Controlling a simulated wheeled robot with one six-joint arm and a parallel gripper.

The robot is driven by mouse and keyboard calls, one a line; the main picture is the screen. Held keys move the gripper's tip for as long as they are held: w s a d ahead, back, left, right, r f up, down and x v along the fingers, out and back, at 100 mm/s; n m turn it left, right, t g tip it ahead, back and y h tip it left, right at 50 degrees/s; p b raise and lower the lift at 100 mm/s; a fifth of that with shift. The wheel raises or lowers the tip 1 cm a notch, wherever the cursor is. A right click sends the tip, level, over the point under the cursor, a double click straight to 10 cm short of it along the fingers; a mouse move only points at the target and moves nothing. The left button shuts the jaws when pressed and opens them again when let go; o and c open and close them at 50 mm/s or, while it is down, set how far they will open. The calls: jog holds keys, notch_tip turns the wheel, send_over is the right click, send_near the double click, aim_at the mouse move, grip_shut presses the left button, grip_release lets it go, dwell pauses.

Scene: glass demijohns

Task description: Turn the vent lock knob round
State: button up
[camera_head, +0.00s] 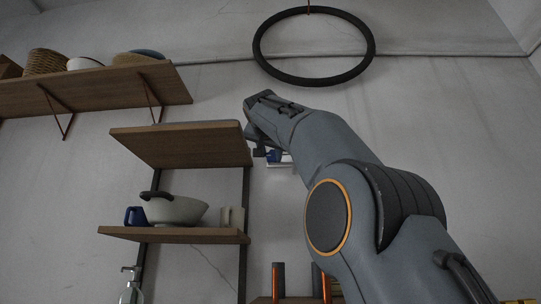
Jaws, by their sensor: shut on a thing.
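My arm reaches up from the lower right, and my gripper (262,148) is at its far end, near the wall just right of the wooden shelves. The gripper is shut on a small blue part, which I take for the vent lock knob (274,156). A small white piece (281,163) shows just below and behind it. My arm and gripper hide much of the knob and its mount, so I cannot tell how the knob is turned.
A two-board wooden shelf (180,145) stands close left of the gripper. Its lower board holds a pale bowl (178,210), a blue mug (135,215) and a light cup (232,217). A higher shelf (95,92) holds baskets. A black ring (366,62) hangs above.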

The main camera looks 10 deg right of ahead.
dwell(0.4)
jog(key=o, duration=1)
jog(key=shift+o, duration=0.2)
jog(key=b+v, duration=0.4)
jog(key=v, duration=0.3)
jog(key=shift+s+a, duration=0.15)
jog(key=shift+s, duration=0.2)
